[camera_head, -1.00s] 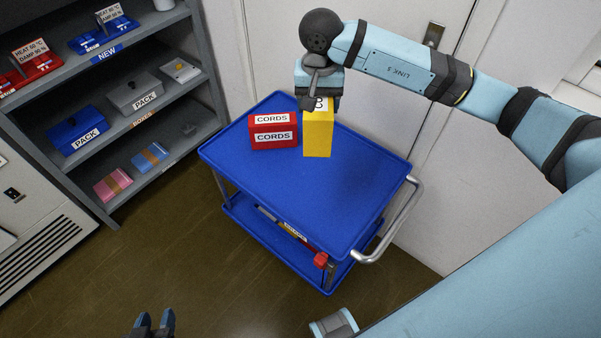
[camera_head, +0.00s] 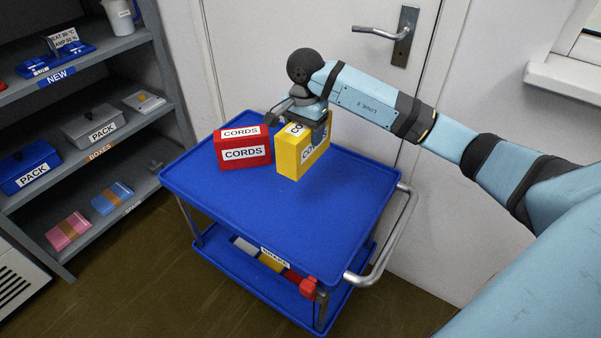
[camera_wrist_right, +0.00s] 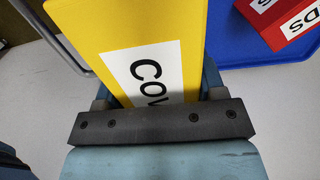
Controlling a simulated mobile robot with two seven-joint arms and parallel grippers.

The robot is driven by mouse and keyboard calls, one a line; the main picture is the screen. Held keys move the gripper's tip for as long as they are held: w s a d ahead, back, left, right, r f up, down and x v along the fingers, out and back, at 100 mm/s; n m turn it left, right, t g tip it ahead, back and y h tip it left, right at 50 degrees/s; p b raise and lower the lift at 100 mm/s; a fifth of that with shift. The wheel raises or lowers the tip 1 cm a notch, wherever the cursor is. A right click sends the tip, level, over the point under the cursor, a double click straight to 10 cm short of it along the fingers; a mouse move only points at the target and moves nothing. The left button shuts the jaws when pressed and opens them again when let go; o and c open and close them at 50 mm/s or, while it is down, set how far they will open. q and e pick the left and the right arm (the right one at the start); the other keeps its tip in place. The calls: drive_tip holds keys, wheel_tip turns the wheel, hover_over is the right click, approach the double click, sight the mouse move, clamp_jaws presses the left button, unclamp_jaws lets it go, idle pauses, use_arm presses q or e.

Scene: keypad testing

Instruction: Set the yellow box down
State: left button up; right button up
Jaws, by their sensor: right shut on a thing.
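The yellow box (camera_head: 291,156) with white labels is at the back of the blue cart top (camera_head: 250,206), right of the red box. My right gripper (camera_head: 316,128) is shut on the yellow box from above and behind. In the right wrist view the yellow box (camera_wrist_right: 140,35) fills the space between the fingers, with part of its label hidden by the gripper. The box is upright and low over the cart top; I cannot tell if its bottom touches. My left gripper is not in view.
A red box (camera_head: 243,153) labelled CORDS stands close left of the yellow box. The cart's front and right top is clear. A metal handle (camera_head: 391,240) is at its right. Shelves (camera_head: 100,150) stand left; a door with a lever (camera_head: 383,33) is behind.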

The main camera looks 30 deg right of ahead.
wheel_tip(320, 180, down, 8)
drive_tip(key=shift+f+b, duration=0.2)
drive_tip(key=shift+b, duration=0.5)
wheel_tip(320, 180, down, 4)
drive_tip(key=shift+r+b, duration=0.1)
drive_tip(key=shift+b, duration=0.35)
drive_tip(key=o, duration=1.1)
drive_tip(key=shift+c, duration=0.2)
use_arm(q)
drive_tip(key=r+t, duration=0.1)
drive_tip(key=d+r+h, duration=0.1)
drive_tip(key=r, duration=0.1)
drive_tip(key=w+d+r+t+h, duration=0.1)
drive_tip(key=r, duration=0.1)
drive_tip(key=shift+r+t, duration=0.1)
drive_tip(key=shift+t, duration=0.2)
